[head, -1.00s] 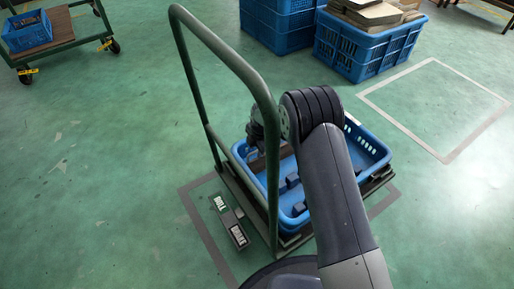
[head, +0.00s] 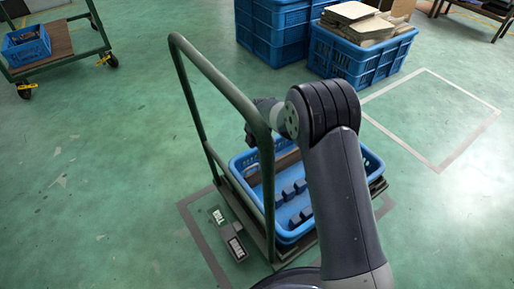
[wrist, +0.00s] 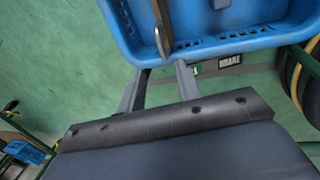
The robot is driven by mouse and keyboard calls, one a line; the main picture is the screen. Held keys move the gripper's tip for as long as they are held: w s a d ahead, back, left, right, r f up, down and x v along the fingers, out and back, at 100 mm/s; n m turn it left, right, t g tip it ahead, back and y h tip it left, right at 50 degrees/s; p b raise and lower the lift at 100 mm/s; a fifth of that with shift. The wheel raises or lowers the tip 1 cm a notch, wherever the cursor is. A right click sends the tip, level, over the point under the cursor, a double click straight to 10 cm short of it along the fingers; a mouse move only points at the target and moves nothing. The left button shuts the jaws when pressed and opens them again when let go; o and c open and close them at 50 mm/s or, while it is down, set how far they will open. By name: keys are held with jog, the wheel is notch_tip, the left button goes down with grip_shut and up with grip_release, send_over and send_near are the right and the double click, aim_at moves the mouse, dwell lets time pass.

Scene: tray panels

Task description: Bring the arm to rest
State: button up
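My arm reaches forward over a blue basket (head: 292,235) on a green-framed cart. In the head view my gripper (head: 251,135) is above the basket's left part, behind the cart's handle, and its fingers are hard to make out. In the wrist view my gripper (wrist: 162,68) is open, its two fingers apart with nothing between them. Beyond the fingertips is the basket rim (wrist: 215,42). A thin brown panel (wrist: 157,12), seen edge-on, stands in the basket, with a grey curved piece at its near end.
The cart's tall green handle (head: 225,85) rises close beside my gripper. Dark slotted blocks (head: 293,190) lie in the basket. Blue crates (head: 365,62) stand at the back, one filled with boards. Another cart (head: 75,42) stands back left. The floor at left is clear.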

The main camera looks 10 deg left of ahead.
aim_at(253, 166)
jog(key=shift+f, duration=0.1)
jog(key=f+b, duration=0.1)
jog(key=f, duration=0.2)
jog(key=w+a+f+b, duration=0.1)
jog(key=f, duration=0.3)
jog(key=f+b, duration=0.2)
jog(key=f, duration=0.1)
jog(key=shift+w+a+f, duration=0.15)
jog(key=shift+a+f, duration=0.05)
jog(key=shift+a, duration=0.1)
jog(key=shift+s+d, duration=0.25)
jog(key=shift+d, duration=0.05)
